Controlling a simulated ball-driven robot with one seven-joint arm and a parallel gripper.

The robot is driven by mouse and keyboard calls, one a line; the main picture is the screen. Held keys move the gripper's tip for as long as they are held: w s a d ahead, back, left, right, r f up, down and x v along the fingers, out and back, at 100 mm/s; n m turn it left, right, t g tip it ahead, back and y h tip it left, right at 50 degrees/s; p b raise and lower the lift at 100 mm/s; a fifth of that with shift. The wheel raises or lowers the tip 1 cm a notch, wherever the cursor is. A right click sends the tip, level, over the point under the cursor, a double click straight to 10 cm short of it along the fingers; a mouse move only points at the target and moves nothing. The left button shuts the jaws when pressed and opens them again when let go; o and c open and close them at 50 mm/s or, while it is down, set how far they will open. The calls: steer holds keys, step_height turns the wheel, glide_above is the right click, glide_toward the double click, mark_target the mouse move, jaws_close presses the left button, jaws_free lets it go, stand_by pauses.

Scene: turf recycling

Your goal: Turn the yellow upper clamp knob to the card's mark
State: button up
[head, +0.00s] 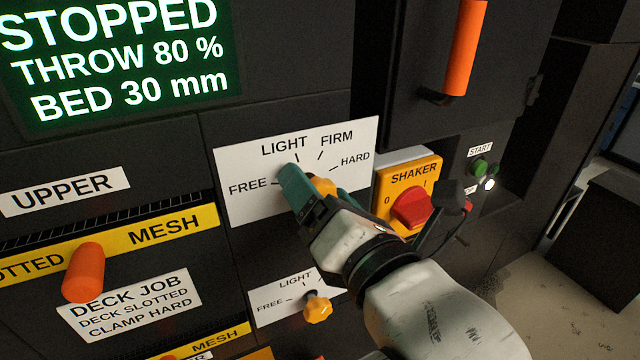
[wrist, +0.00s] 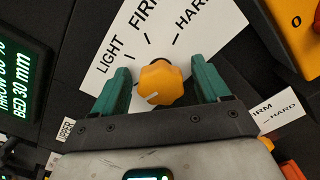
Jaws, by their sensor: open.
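The yellow upper clamp knob (head: 323,186) sits on a white dial plate (head: 240,202) marked FREE, LIGHT, FIRM and HARD. In the wrist view the knob (wrist: 163,78) is between my gripper's two teal fingers, with a gap showing on each side. Its short white line lies at the knob's lower left, away from HARD; FREE is out of sight there. My gripper (head: 309,186) is open around the knob and hides part of it in the head view. The job card (head: 135,303) reads DECK JOB, DECK SLOTTED, CLAMP HARD.
A lower yellow knob (head: 318,308) has its own dial below. The red shaker switch (head: 411,208) on a yellow plate is close on the right. Orange handles (head: 84,272) (head: 465,48) stick out left and upper right. The screen (head: 120,60) reads STOPPED.

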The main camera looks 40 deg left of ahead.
steer(key=shift+w+a, duration=0.1)
steer(key=shift+a, duration=0.15)
steer(key=c, duration=0.9)
steer(key=shift+c, duration=0.2)
